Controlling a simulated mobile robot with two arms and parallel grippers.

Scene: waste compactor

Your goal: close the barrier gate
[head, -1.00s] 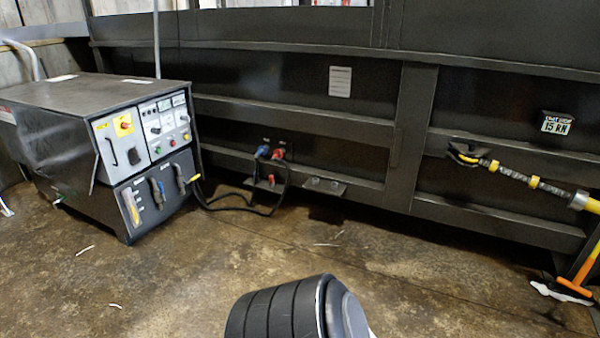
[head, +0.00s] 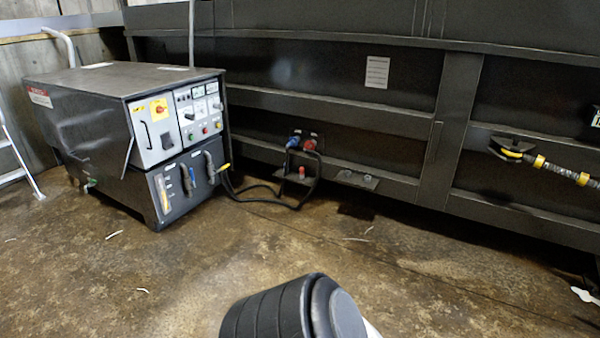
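I cannot make out a barrier gate for certain in the head view. A dark steel wall with ribs (head: 275,101) runs across the back and right. A hose or bar with yellow bands (head: 560,172) is fixed to it at the right and runs out of the frame. A dark rounded part at the bottom middle looks like a piece of my own arm. Neither of my grippers is in view.
A dark control cabinet (head: 95,110) with switches and levers stands at the left. Black cables run from it to blue and red connectors (head: 302,143) on the wall. A ladder (head: 15,160) shows at the left edge. The brown floor (head: 200,270) between is mostly clear.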

